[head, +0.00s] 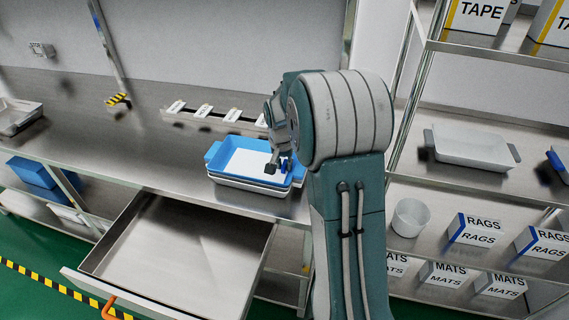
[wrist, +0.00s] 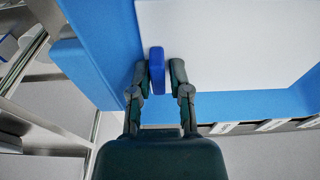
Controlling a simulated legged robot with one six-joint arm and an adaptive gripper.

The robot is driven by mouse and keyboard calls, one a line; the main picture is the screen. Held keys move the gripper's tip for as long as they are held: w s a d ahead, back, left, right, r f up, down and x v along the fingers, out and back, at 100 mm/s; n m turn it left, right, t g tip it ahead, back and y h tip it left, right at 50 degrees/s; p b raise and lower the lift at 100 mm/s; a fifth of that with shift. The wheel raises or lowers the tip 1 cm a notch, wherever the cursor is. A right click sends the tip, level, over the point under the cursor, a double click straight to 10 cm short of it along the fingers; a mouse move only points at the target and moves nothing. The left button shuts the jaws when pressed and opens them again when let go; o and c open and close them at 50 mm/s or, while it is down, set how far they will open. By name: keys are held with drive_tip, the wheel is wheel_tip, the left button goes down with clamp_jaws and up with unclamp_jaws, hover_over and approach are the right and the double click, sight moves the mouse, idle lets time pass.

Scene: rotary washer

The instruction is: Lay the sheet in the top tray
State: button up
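A blue tray (head: 213,155) sits on top of a small stack of white trays (head: 238,184) on the steel bench. The white sheet (head: 245,161) lies over the blue tray's floor, inside its rim. It also fills much of the wrist view (wrist: 235,40). A blue tab (wrist: 157,70) stands up from the sheet near one edge. My gripper (wrist: 158,78) has its two fingers on either side of this tab, closed around it. In the head view my gripper (head: 281,167) is low over the right part of the tray, partly hidden by my arm.
An open, empty steel drawer (head: 170,250) juts out below the bench. Several labelled cards (head: 203,111) stand on a ledge behind the trays. Shelves at right hold a grey tray (head: 470,152), a white tub (head: 410,217) and boxes of rags (head: 476,232).

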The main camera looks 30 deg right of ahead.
drive_tip(key=shift+a+r, duration=0.15)
drive_tip(key=shift+a, duration=0.35)
drive_tip(key=shift+r, duration=0.3)
drive_tip(key=s+a+r+n+t, duration=0.1)
drive_tip(key=s+a+r, duration=0.2)
drive_tip(key=r, duration=0.5)
drive_tip(key=s+a+r+n, duration=0.1)
drive_tip(key=s+a+r, duration=0.25)
drive_tip(key=r, duration=0.35)
drive_tip(key=s+a+n+t, duration=0.1)
drive_tip(key=s+a+n, duration=0.1)
drive_tip(key=s, duration=0.4)
drive_tip(key=s+a+n+t, duration=0.1)
drive_tip(key=s+a+n, duration=0.1)
drive_tip(key=s+a, duration=0.2)
drive_tip(key=s+a+n+t+y, duration=0.1)
drive_tip(key=s+a+n, duration=0.2)
drive_tip(key=s, duration=0.7)
drive_tip(key=shift+a, duration=0.6)
drive_tip(key=shift+a+r, duration=0.1)
